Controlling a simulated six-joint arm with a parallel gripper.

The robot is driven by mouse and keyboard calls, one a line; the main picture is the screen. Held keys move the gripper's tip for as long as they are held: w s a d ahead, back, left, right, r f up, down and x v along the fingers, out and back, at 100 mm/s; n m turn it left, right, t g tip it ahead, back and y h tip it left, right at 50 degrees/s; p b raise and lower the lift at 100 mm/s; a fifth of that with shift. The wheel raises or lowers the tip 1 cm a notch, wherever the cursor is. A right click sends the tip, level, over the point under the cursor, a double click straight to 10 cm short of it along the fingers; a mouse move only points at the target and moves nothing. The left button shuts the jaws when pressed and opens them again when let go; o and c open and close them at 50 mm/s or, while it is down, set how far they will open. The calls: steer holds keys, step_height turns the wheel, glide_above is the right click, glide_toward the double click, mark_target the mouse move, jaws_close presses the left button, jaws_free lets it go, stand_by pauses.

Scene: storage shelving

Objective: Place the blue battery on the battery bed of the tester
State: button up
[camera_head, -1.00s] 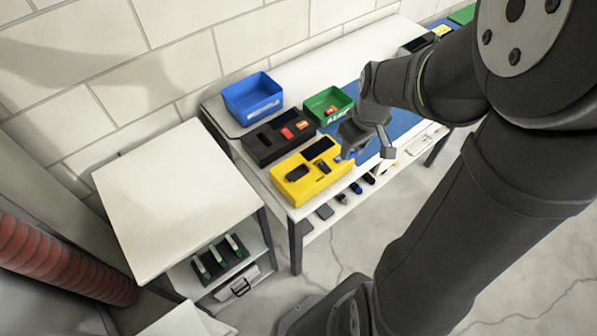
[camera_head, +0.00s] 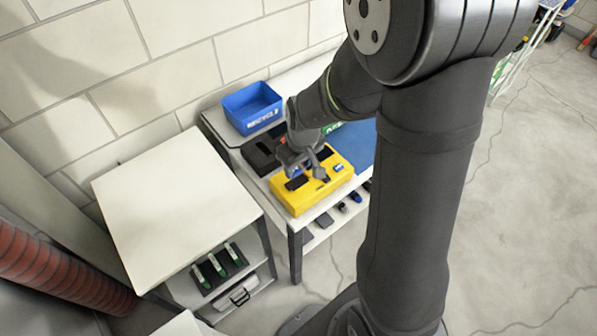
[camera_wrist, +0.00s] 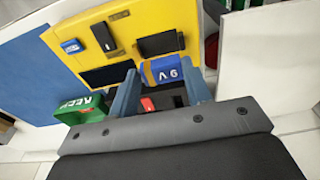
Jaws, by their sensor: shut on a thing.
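The blue battery (camera_wrist: 165,71), marked 9V, is between the two fingers of my gripper (camera_wrist: 161,88) in the wrist view. My gripper is shut on it. The yellow tester (camera_head: 290,198) lies on the workbench in the head view, and my gripper (camera_head: 303,168) is over its back part. In the wrist view the tester (camera_wrist: 135,50) shows several black areas and a small blue part (camera_wrist: 72,46). The battery overlaps the tester there; I cannot tell whether they touch. In the head view my gripper largely hides the battery and part of the tester's top.
A black tray (camera_head: 258,158) lies behind the tester, partly hidden by my gripper. A blue recycle bin (camera_head: 252,107) stands at the back left. A green bin (camera_wrist: 78,112) and a red item (camera_wrist: 148,104) show in the wrist view. A bare white tabletop (camera_head: 165,195) is at left.

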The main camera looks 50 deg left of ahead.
mark_target(299, 170)
steer(key=shift+f, duration=1.75)
steer(key=shift+f, duration=0.15)
steer(key=shift+f, duration=0.15)
steer(key=shift+d+f, duration=0.15)
steer(key=shift+f, duration=0.15)
steer(key=o, duration=1)
steer(key=shift+c, duration=0.2)
steer(key=shift+r, duration=0.2)
steer(key=shift+o, duration=0.4)
step_height(299, 170, up, 13)
steer(key=d, duration=0.1)
steer(key=shift+f, duration=0.15)
steer(key=shift+d+f, duration=0.1)
